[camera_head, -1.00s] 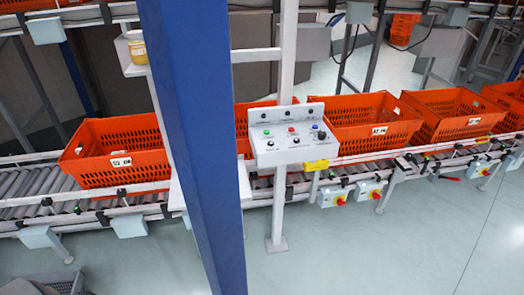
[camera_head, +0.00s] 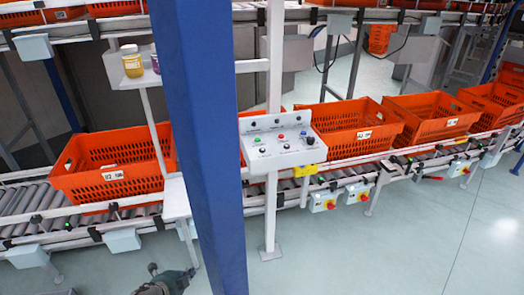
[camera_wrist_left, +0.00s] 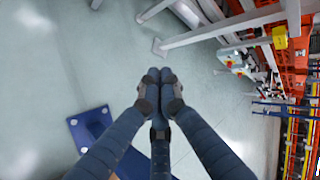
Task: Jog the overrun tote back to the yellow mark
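Orange totes stand on a roller conveyor. One tote (camera_head: 112,186) is left of the blue post, with a white label on its front. Another tote (camera_head: 355,146) is right of the control panel, and a further tote (camera_head: 432,128) stands beyond it. A yellow mark (camera_head: 311,170) sits on the front rail just right of the panel. The control panel (camera_head: 280,142) has green, red and black controls. My left gripper (camera_head: 168,281) is low at the bottom edge, below the conveyor. In the wrist view its fingers (camera_wrist_left: 160,76) meet at the tips, with nothing between them. My right gripper is out of view.
A blue post (camera_head: 205,150) stands in front of the conveyor and hides part of it. A white shelf (camera_head: 140,78) holds small jars. Boxes with red and yellow switches (camera_head: 323,202) hang below the rail. Floor is free at front right.

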